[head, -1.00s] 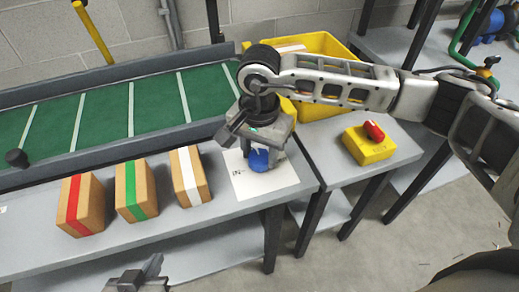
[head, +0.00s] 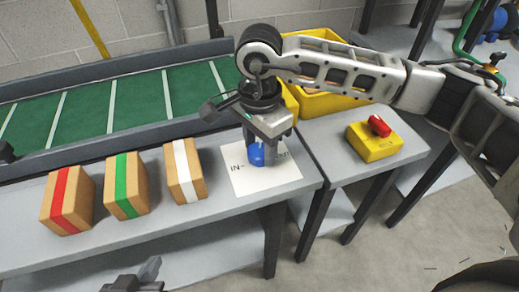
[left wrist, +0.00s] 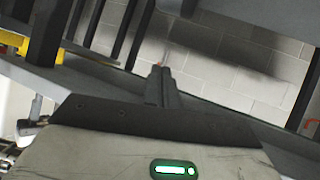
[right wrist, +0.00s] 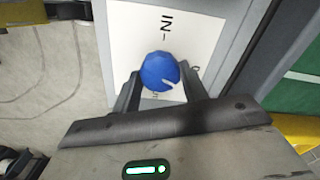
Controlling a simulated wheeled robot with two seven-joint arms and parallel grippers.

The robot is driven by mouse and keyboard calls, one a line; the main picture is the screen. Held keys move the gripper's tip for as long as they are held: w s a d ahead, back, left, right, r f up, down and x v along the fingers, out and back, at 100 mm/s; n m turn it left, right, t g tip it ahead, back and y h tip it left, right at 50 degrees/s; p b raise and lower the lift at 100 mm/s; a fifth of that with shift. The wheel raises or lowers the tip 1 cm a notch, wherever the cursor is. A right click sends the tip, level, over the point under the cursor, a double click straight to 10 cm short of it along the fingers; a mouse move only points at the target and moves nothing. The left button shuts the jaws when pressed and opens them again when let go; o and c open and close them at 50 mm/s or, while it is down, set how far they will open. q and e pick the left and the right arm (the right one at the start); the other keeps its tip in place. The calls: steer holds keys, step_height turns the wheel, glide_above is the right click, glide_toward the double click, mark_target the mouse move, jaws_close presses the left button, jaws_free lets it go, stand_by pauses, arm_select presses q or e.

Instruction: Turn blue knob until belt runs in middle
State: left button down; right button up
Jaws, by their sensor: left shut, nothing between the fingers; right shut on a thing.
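The blue knob (head: 256,154) sits on a white card (head: 240,182) at the right end of the near bench. My right gripper (head: 264,152) comes down on it and is shut around it. In the right wrist view the knob (right wrist: 160,70) lies between the fingers, its white notch towards the lower right. The card reads "IN-" on one side; the print on the other side is partly hidden. The green belt (head: 85,108) with white cross stripes lies behind the bench; whether it runs in the middle I cannot tell. My left gripper (head: 148,270) is shut and empty, low in front of the bench.
Boxes with a red band (head: 82,205), a green band (head: 135,190) and a white band (head: 194,178) stand on the bench left of the card. A yellow box with a red button (head: 379,126) and a yellow bin (head: 318,102) are to the right.

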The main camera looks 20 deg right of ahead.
mark_target(260, 150)
steer(key=shift+m+b, duration=0.5)
steer(key=shift+m, duration=0.3)
steer(key=o, duration=1)
steer(key=shift+r, duration=0.1)
step_height(260, 150, up, 16)
